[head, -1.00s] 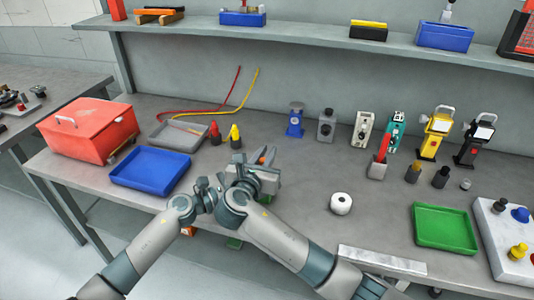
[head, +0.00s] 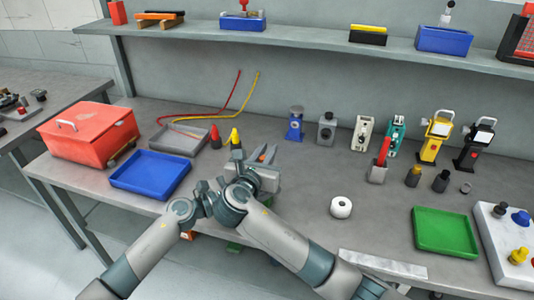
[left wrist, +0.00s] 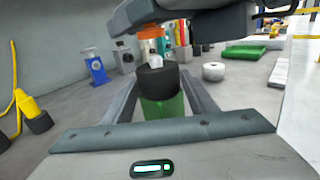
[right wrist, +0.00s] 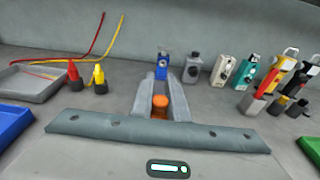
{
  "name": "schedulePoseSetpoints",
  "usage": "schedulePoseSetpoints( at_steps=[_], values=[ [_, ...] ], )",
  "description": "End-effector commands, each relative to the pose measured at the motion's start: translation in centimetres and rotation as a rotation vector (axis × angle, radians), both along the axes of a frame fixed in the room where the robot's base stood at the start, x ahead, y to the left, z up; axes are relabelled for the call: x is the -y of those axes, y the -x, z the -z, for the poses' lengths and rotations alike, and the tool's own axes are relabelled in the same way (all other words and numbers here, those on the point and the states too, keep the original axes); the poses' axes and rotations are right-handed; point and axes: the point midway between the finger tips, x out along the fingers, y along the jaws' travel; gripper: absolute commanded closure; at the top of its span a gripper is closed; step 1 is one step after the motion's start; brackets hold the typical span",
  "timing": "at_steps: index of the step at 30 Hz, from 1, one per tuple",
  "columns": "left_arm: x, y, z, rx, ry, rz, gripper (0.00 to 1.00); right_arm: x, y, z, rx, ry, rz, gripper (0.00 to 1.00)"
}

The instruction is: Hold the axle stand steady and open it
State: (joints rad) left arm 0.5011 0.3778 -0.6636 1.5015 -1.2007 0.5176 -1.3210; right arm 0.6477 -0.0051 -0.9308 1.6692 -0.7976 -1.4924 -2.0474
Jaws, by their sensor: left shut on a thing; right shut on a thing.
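The thing I take for the axle stand stands upright between my grippers. In the left wrist view it has a green body (left wrist: 163,106) and a black collar (left wrist: 158,80), with a pale piece and an orange top above. My left gripper (left wrist: 160,88) is shut on the lower part. My right gripper (right wrist: 161,92) is shut on the orange top (right wrist: 160,101). In the head view my right gripper (head: 267,158) is over the table's front part, with a bit of orange between its fingers. My left fingers and most of the stand are hidden there.
A blue tray (head: 150,186) and red toolbox (head: 75,140) stand left. Red and yellow bottles (head: 235,138) stand just behind my grippers. Several small devices line the back. A white roll (head: 341,207) and green tray (head: 443,245) lie right, with clear table around the roll.

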Motion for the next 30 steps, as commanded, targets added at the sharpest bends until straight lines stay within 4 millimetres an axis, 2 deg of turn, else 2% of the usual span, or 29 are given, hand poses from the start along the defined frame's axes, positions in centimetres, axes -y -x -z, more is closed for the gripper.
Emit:
schedulePoseSetpoints(
  at_steps=[12,24,30],
  values=[
    [0.0,0.0,0.1,0.000,-0.001,0.000,0.88,0.0,0.0,-0.3,0.001,-0.001,0.000,1.00],
    [0.0,0.0,0.1,0.000,-0.001,0.000,0.88,0.0,0.0,-3.8,0.002,-0.002,-0.001,1.00],
    [0.0,0.0,0.1,0.000,-0.001,0.000,0.88,0.0,0.0,-4.1,0.000,-0.001,0.000,1.00]
  ],
)
